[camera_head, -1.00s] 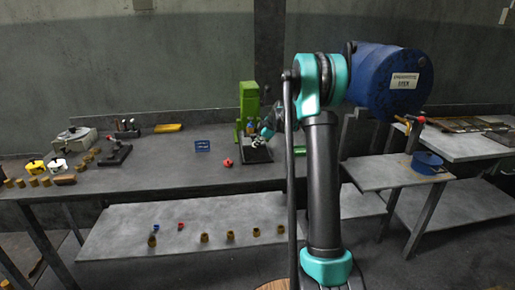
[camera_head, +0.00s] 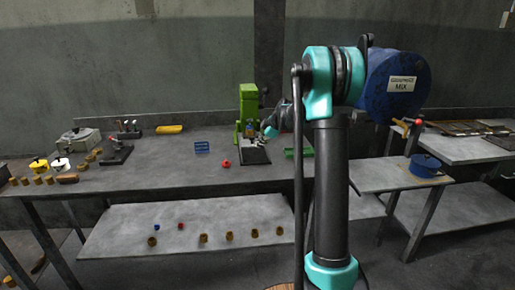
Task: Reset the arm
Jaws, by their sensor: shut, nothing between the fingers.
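My arm rises through the right half of the view, with a teal and black elbow joint at the top. Its far end reaches down over the back bench (camera_head: 180,175). My gripper (camera_head: 254,142) is small and far off, in front of the green press (camera_head: 249,100) and above the press's dark base plate (camera_head: 256,156). Its fingers are shut with nothing seen between them. Whether it touches the press cannot be told. Part of the forearm is hidden behind the elbow and upper arm.
A red piece (camera_head: 226,163) and a blue rack (camera_head: 202,147) lie left of the press. A green tray (camera_head: 298,153) is to its right. A blue pan (camera_head: 426,165) sits on the right table. Brass pieces lie on the lower shelf (camera_head: 115,240).

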